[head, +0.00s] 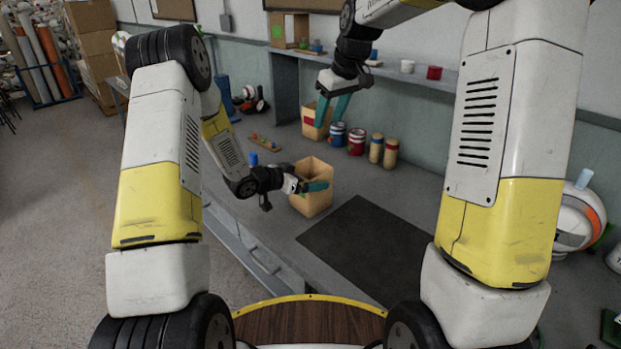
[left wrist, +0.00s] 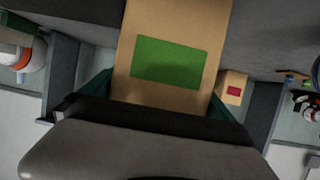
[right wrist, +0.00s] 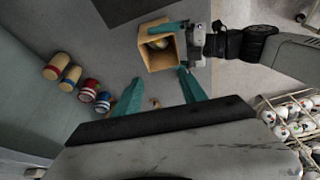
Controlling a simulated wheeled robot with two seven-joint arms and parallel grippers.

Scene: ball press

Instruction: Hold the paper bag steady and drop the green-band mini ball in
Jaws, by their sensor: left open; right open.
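The open-topped tan paper bag (head: 308,203) stands on the grey surface beside a dark mat. Its green label (left wrist: 168,62) faces the left wrist camera. My left gripper (head: 314,186) is open at the bag, with its teal fingers on either side of it; I cannot tell whether they touch. My right gripper (head: 333,108) is open and empty, raised behind the bag in the head view; its spread fingers show in the right wrist view (right wrist: 160,92).
Another bag, with a red label (head: 309,120), stands farther back by the shelf. Several banded cans (head: 356,142) stand to its right. The dark mat (head: 368,248) is bare. A small board with coloured pegs (head: 264,143) lies left of the bags.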

